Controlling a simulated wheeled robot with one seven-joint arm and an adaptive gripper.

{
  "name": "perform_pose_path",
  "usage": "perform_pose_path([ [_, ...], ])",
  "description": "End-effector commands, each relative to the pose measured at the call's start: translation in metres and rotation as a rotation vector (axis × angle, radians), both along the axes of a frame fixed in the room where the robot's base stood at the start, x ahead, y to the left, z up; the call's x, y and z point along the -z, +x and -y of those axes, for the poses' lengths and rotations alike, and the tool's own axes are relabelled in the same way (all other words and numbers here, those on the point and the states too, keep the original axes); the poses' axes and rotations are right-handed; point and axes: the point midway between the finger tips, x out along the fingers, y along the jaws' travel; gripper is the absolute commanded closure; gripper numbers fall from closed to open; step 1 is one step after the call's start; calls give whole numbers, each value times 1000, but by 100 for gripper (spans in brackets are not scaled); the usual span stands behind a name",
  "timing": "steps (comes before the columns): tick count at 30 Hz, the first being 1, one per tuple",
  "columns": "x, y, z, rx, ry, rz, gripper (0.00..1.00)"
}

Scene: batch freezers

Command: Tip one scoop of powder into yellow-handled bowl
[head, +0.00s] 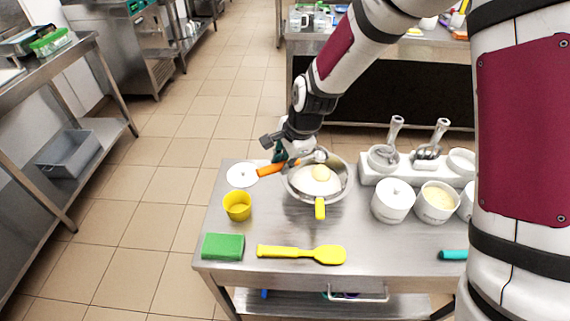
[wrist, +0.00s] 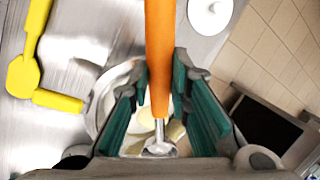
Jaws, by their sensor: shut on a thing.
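The steel bowl (head: 345,190) with a yellow handle (head: 320,208) stands on the steel table. It holds a white mound (head: 308,187) with a pale yellow patch (head: 321,173) on top. My gripper (head: 287,158) is shut on the orange handle (head: 270,169) of a metal scoop, over the bowl's far left rim. In the wrist view the orange handle (wrist: 160,60) lies between the teal finger pads, and the scoop's metal end (wrist: 160,148) is over the bowl (wrist: 93,112). The scoop's contents cannot be made out. A white tub of pale yellow powder (head: 437,199) stands at the right.
A yellow cup (head: 238,206), white lid (head: 242,175), green sponge (head: 223,246) and yellow spatula (head: 302,253) lie left and in front.

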Motion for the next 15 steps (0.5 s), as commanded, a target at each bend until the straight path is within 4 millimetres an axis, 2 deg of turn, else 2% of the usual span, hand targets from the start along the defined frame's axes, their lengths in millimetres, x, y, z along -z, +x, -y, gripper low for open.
perform_pose_path([
  [12,0,12,-6,-1,-132,-258,100],
  [15,-14,8,-4,1,-128,-254,100],
])
